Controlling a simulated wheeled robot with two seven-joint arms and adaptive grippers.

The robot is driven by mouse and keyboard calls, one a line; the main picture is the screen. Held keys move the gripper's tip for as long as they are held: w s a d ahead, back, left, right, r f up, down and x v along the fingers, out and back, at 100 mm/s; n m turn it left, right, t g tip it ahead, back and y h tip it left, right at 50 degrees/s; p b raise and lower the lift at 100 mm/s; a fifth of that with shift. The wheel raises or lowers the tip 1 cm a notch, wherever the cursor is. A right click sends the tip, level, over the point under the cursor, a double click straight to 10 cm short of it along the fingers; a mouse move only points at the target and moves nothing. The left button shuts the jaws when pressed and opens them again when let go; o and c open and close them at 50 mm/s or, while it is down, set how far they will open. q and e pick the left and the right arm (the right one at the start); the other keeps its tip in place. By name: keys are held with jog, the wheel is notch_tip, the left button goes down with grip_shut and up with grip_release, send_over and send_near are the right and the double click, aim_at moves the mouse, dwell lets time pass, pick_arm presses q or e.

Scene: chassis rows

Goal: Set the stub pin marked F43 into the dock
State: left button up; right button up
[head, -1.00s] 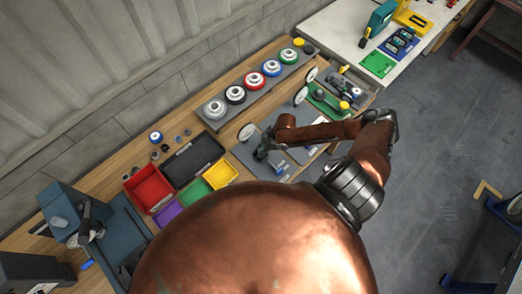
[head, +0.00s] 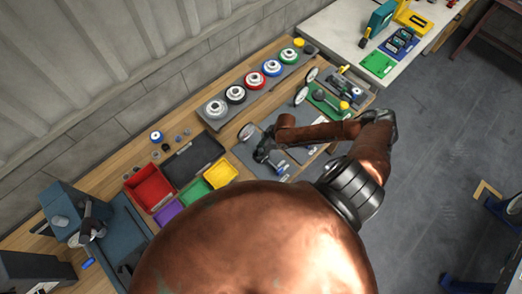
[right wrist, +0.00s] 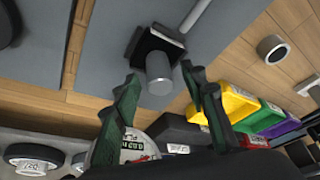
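A short grey cylindrical pin (right wrist: 159,75) stands out from a dark square block (right wrist: 155,45) on a grey plate (right wrist: 90,45) in the right wrist view. No F43 mark can be read, and I cannot tell whether this block is the dock. My right gripper (right wrist: 160,72) is open, with one dark green finger on each side of the pin and a visible gap at both sides. In the head view my right gripper (head: 263,155) is low over the grey chassis plate (head: 243,149), and the pin is too small to make out there. My left gripper does not show.
A grey rack (head: 250,93) with several coloured hubs lies behind. A green chassis (head: 325,104) is to the right.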

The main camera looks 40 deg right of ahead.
jog(key=shift+s, duration=0.1)
jog(key=v, duration=1.2)
dwell(0.4)
